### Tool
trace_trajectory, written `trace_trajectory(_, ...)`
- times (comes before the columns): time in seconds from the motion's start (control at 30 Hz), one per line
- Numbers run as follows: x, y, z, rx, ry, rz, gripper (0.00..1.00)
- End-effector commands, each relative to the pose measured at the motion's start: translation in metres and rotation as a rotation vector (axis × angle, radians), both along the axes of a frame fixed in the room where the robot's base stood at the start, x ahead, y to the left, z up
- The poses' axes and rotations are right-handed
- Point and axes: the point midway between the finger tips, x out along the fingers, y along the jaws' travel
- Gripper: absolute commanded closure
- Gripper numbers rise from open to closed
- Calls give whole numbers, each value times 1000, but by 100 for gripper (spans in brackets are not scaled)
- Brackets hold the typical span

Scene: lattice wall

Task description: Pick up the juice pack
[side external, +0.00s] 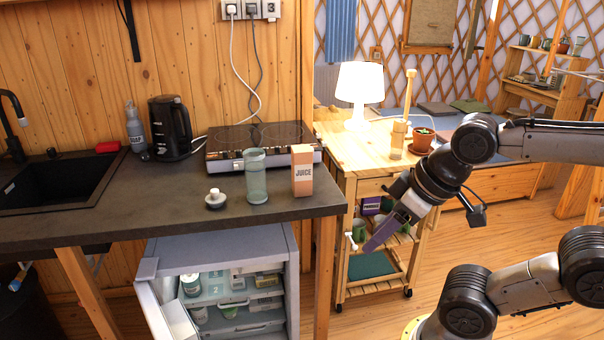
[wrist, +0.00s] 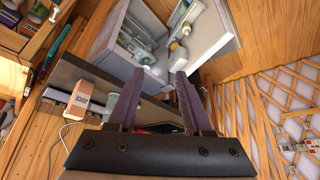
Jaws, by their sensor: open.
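The juice pack (side external: 302,170), an orange-peach carton with a white label reading JUICE, stands upright on the dark countertop (side external: 130,205) near its right end. In the wrist view the carton (wrist: 79,98) shows at the left, outside the space between the fingers. My gripper (side external: 369,246) is right of the counter's end and lower than the carton, in front of the wooden cart. Its two purple-grey fingers are apart and empty in the wrist view (wrist: 155,76). Nothing touches the carton.
The hob (side external: 262,137) is behind. An open fridge (side external: 222,240) sits under the counter. The cart (side external: 400,165) carries a lamp (side external: 360,90).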

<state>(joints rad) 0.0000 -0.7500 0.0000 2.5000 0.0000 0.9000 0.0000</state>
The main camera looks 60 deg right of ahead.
Motion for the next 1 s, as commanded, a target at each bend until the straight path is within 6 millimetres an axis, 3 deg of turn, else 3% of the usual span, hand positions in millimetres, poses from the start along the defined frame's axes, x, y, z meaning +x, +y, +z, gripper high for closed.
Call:
trace_trajectory(0.07,0,0,0,0,0,0,46)
trace_trajectory(0.33,0,0,0,0,0,0,0)
trace_trajectory(0.57,1,0,0,-1,-3,2,0)
trace_trajectory(0.67,10,0,6,-1,-50,5,0)
trace_trajectory(0.77,33,4,24,16,-179,6,0)
trace_trajectory(1.0,121,6,95,88,-585,-45,0)
